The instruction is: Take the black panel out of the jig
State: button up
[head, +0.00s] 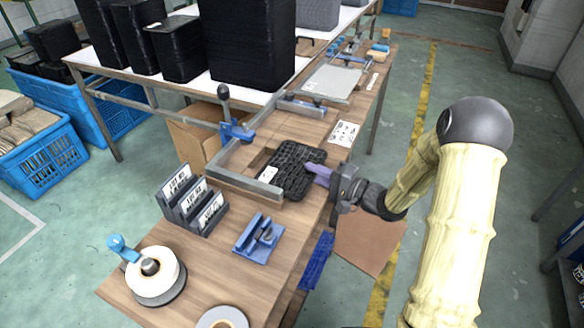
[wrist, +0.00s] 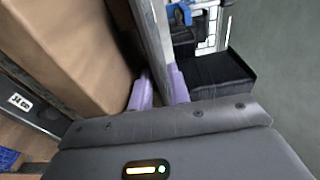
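The black panel (head: 287,163) lies within the grey jig (head: 243,184) on the wooden table, with a small white label on it. It has a ribbed dark surface. My gripper (head: 318,173) reaches in from the right, its purple fingers at the panel's right edge. The panel's broad face cannot be made out there. I cannot tell whether the panel is lifted at all.
A blue clamp with an upright knob (head: 236,130) stands at the jig's far-left side. Black label holders (head: 191,201), a blue fixture (head: 260,238) and a tape roll (head: 155,275) stand nearer. A light panel (head: 332,83) sits farther back. The floor on the table's right is mostly free.

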dwell(0.3)
grip_shut()
jog(key=shift+r, duration=0.1)
notch_tip(320, 180, up, 10)
jog(key=p, duration=0.3)
